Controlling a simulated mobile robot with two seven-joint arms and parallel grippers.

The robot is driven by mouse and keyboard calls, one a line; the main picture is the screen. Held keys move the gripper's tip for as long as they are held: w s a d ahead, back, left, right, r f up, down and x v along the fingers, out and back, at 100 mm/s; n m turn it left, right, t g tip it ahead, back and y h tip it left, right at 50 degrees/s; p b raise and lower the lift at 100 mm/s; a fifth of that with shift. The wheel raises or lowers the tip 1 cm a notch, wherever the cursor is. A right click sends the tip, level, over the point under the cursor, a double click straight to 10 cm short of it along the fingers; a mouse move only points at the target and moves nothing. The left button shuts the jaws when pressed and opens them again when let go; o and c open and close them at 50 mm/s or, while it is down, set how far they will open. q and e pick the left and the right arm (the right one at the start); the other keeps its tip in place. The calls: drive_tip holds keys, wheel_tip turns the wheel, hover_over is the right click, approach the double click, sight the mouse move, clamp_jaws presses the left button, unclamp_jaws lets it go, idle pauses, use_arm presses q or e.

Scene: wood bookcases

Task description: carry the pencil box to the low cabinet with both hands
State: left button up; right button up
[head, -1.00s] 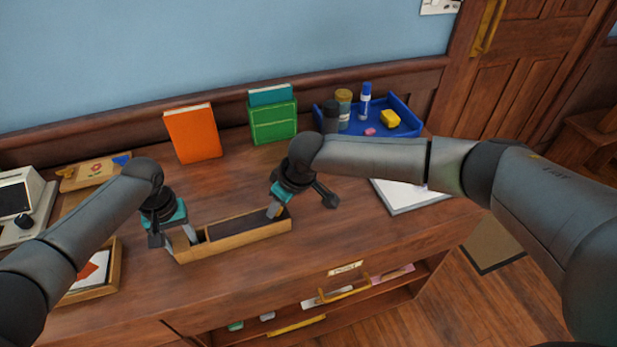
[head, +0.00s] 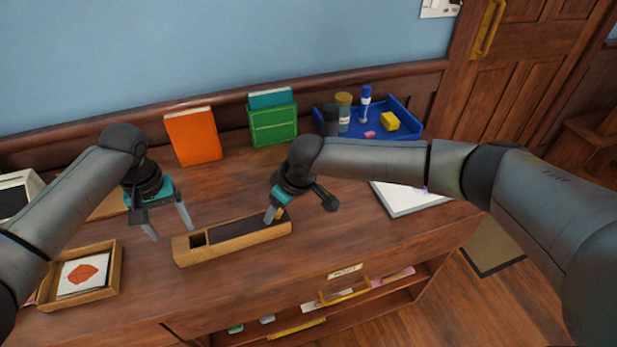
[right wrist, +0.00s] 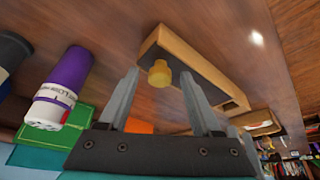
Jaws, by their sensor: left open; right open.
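The pencil box (head: 232,245), a long light-wood box with a dark top and a small open compartment at its left end, lies on the wooden counter. It also shows in the right wrist view (right wrist: 205,72), with a yellow knob (right wrist: 159,73) at its near end. My left gripper (head: 172,232) is open and empty, just left of the box and apart from it. My right gripper (head: 272,215) is open at the box's right end. In the right wrist view its fingers (right wrist: 158,78) stand either side of the knob; contact cannot be told. I cannot tell which furniture is the low cabinet.
A framed picture tray (head: 110,285) lies left of the box. An orange book (head: 193,136) and a green holder (head: 273,124) stand behind. A blue tray (head: 405,114) and a white pad (head: 408,198) are right. An open shelf (head: 300,325) is below the counter.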

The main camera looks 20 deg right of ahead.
drive_tip(key=shift+r, duration=0.2)
use_arm(q)
wheel_tip(320, 180, up, 4)
drive_tip(key=shift+r, duration=0.25)
use_arm(e)
drive_tip(key=v, duration=1.1)
drive_tip(key=shift+s+d+r, duration=0.15)
drive_tip(key=shift+d+r, duration=0.05)
drive_tip(key=shift+r, duration=0.1)
